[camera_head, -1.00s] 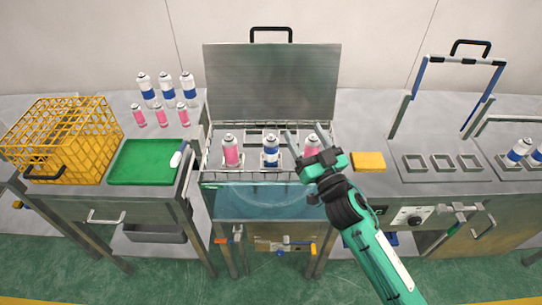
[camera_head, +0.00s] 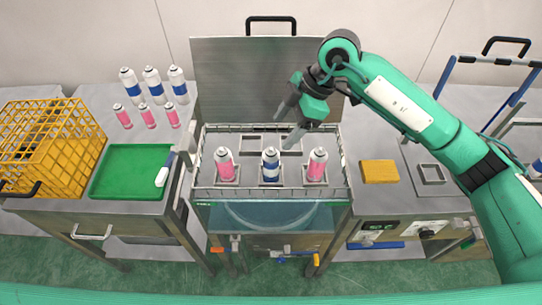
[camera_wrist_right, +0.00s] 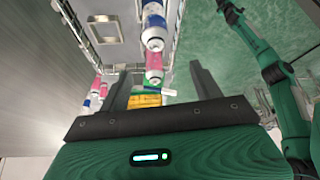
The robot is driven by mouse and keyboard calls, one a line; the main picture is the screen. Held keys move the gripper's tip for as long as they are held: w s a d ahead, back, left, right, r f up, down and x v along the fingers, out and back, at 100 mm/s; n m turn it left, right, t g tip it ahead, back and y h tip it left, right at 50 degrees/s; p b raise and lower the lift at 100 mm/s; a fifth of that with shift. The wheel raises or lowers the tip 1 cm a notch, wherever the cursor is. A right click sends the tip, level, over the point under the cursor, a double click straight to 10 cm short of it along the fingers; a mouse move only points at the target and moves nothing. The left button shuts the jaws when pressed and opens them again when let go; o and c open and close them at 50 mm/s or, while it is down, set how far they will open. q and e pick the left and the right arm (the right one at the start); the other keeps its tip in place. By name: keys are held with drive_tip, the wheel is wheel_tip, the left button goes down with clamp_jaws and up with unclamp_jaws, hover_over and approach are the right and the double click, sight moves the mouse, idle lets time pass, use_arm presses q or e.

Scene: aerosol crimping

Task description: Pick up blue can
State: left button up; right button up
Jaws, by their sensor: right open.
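The blue can (camera_head: 270,165), white with a blue band, stands upright in the middle holder of the wire-railed basin, between two pink cans (camera_head: 225,163) (camera_head: 317,164). My right gripper (camera_head: 287,128) is open and empty. Its fingers point left, behind and above the blue can in the picture, apart from it. In the right wrist view, a blue-banded can (camera_wrist_right: 155,25) and a pink can (camera_wrist_right: 154,70) show beyond the open fingers (camera_wrist_right: 160,82). A green arm of mine shows at the right of that view, its gripper state unclear.
The basin (camera_head: 345,182) has a wire rail and a raised lid (camera_head: 235,75) behind my gripper. More blue and pink cans stand at left, near a green tray (camera_head: 120,172) and yellow crate (camera_head: 40,150). A yellow block (camera_head: 380,172) lies at right.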

sight(271, 158)
drive_tip(key=shift+m+h, duration=0.3)
drive_tip(key=shift+h, duration=0.2)
drive_tip(key=x, duration=0.2)
drive_tip(key=p+x, duration=0.1)
drive_tip(key=x, duration=0.1)
drive_tip(key=w+d+p+x, duration=0.1)
drive_tip(key=x, duration=0.2)
drive_tip(key=shift+f, duration=0.3)
drive_tip(key=shift+a+f, duration=0.1)
drive_tip(key=shift+f, duration=0.15)
drive_tip(key=shift+s+a+f+p, duration=0.1)
drive_tip(key=shift+a+f+p, duration=0.1)
drive_tip(key=shift+f+p, duration=0.4)
drive_tip(key=p+x, duration=0.1)
drive_tip(key=x, duration=0.2)
drive_tip(key=shift+f+p, duration=0.15)
drive_tip(key=shift+p, duration=0.15)
drive_tip(key=shift+a+f, duration=0.2)
drive_tip(key=shift+f, duration=0.25)
drive_tip(key=c, duration=1.2)
